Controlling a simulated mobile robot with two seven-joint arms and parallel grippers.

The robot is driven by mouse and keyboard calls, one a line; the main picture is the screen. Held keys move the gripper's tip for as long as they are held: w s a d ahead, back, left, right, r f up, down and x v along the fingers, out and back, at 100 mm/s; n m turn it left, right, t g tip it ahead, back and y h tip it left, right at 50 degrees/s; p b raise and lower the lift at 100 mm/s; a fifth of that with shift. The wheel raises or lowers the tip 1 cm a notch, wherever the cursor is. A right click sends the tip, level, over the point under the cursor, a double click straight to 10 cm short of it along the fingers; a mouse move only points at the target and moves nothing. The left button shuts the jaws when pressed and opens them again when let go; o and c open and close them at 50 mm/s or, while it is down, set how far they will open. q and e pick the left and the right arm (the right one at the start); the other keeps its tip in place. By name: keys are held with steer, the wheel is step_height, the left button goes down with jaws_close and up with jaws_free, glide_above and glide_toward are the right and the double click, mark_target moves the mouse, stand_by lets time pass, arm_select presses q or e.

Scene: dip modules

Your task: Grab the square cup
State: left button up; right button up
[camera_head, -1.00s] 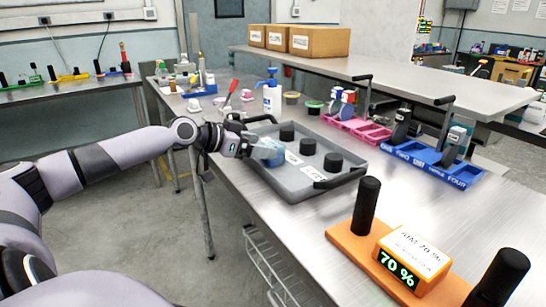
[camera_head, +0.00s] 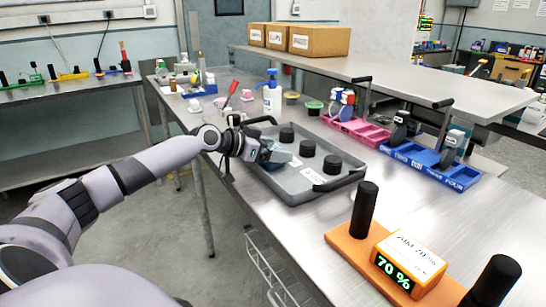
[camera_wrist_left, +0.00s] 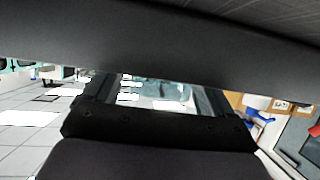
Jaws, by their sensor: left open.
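My left gripper (camera_head: 270,154) is low over the left part of a grey tray (camera_head: 292,197) in the head view. It is open. A bluish, partly see-through shape (camera_head: 279,157) shows at its fingertips; I cannot tell whether it is the square cup, as the gripper covers much of it. In the left wrist view, a dark bar crosses the picture, and a pale teal thing (camera_wrist_left: 168,90) shows in a narrow gap beyond it, too hidden to identify. My right gripper is not in view.
The tray carries black round knobs (camera_head: 332,164) and white labels, with a raised handle at each end. A pump bottle (camera_head: 272,97), a pink rack (camera_head: 357,129) and a blue rack (camera_head: 430,166) stand behind. An orange scale-like unit (camera_head: 408,263) sits front right.

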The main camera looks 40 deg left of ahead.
arm_select(q)
steer(key=c, duration=1)
steer(key=shift+r, duration=0.1)
steer(key=shift+c, duration=0.2)
